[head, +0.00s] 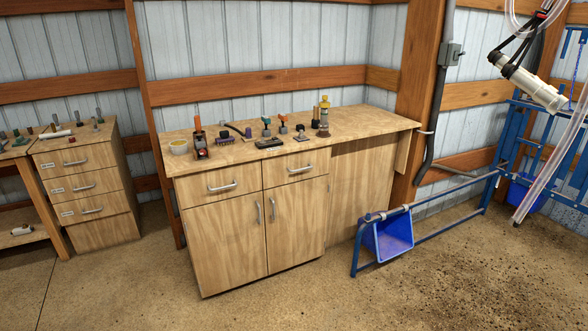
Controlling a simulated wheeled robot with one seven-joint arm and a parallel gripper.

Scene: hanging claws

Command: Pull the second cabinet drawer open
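A wide wooden cabinet (344,178) stands in the middle of the head view. It has two top drawers side by side, a left drawer (205,191) and a right drawer (278,178), each with a silver bar handle. Both are shut. A narrower cabinet (110,229) at the left has a column of drawers; its second drawer from the top (107,181) is also shut. Which cabinet the task refers to cannot be told from the view. My gripper is not in view.
Below the wide cabinet's drawers are two closed doors (225,240). A blue bin (390,238) hangs on a blue rail at the right. White tubing hangs top right. The floor in front is clear.

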